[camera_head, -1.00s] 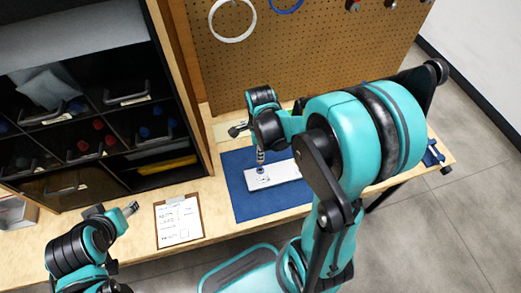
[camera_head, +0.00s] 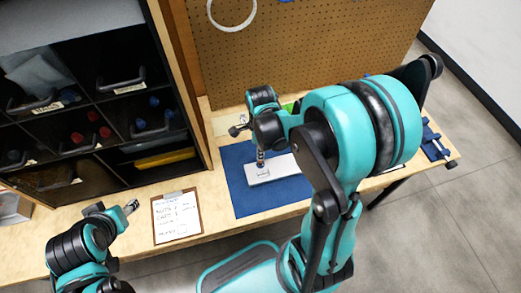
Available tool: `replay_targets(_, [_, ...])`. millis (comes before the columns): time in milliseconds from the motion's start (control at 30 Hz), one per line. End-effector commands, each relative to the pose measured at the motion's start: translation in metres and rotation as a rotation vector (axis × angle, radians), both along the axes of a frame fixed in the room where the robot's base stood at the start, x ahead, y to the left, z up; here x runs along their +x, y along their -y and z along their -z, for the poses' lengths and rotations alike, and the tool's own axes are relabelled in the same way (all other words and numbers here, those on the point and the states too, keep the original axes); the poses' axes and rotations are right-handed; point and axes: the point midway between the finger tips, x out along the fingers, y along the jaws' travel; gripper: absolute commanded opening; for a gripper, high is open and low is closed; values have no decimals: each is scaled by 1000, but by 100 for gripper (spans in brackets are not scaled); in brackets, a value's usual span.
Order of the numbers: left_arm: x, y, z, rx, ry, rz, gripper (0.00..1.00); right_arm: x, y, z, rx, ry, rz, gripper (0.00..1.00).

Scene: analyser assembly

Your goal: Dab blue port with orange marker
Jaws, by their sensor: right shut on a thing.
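A white device (camera_head: 287,166) lies on the blue mat (camera_head: 240,199) on the workbench. My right gripper (camera_head: 260,159) points down at the left end of the device and is shut on the orange marker, which is too small and covered to make out clearly. I cannot tell whether its tip touches the device. The blue port cannot be made out; dark detail shows at the device's left end. My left gripper (camera_head: 131,206) is near the bench's front edge, left of the clipboard, away from the device; its jaws are too small to read.
A clipboard (camera_head: 177,218) with a written sheet lies left of the mat. A dark shelf with bins (camera_head: 120,85) stands at the left. A pegboard (camera_head: 300,50) rises behind the bench. A blue tool (camera_head: 433,145) lies at the right end. My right arm covers much of the bench's right.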

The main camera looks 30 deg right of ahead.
Motion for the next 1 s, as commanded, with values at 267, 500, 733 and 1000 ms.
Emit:
replay_targets(267, [0, 0, 2, 0, 0, 0, 53, 0, 0, 2, 0, 0, 0, 0])
replay_targets(500, [0, 0, 5, 0, 0, 0, 53, 0, 0, 5, 0, 0, 0, 0])
replay_targets(733, [0, 0, 7, 0, 0, 0, 53, 0, 0, 8, 0, 0, 0, 0])
replay_targets(1000, [0, 0, 10, 0, 0, 0, 53, 0, 0, 11, 0, 0, 0, 0])
